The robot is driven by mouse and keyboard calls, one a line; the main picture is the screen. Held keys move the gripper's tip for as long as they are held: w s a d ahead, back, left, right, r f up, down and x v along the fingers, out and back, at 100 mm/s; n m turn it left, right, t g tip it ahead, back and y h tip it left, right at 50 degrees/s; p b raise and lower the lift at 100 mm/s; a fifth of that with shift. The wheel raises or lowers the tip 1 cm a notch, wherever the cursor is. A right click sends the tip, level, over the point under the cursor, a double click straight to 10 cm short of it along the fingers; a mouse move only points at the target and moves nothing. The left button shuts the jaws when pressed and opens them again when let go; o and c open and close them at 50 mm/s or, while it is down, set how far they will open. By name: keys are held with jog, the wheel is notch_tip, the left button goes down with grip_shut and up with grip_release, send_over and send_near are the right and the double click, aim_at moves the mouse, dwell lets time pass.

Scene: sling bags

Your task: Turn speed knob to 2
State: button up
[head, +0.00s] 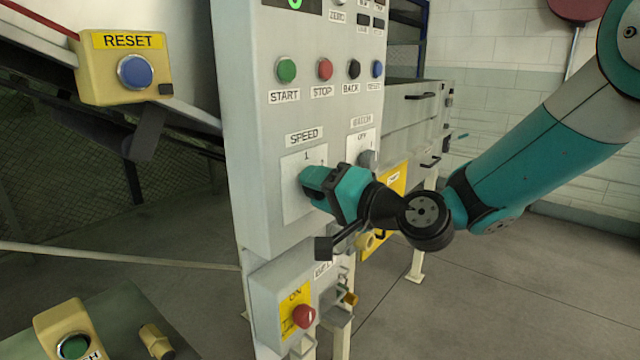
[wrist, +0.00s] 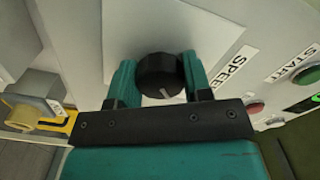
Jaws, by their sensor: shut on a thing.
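The speed knob (wrist: 160,77) is black and round with a pale pointer line, and shows in the wrist view between my fingers. It sits on a white plate (head: 291,203) under the SPEED label (head: 304,137) on the grey control panel. A "1" is printed near the top of the plate. In the head view my gripper (head: 308,186) covers the knob and most of the dial marks. My gripper (wrist: 160,80) is shut on the knob, one teal finger on each side. The number the pointer faces cannot be read.
Above are the green START button (head: 286,69), red STOP button (head: 325,68), black BACK button (head: 354,69) and a blue button (head: 377,68). A second knob (head: 368,158) sits close to the right of my gripper. A red button (head: 304,316) is on a box below.

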jog(key=shift+m+p, duration=0.4)
jog(key=shift+m, duration=0.7)
jog(key=shift+s, duration=0.1)
jog(key=shift+f, duration=0.1)
jog(key=o, duration=0.9)
jog(key=shift+b+v, duration=3.8)
jog(key=shift+v, duration=4.95)
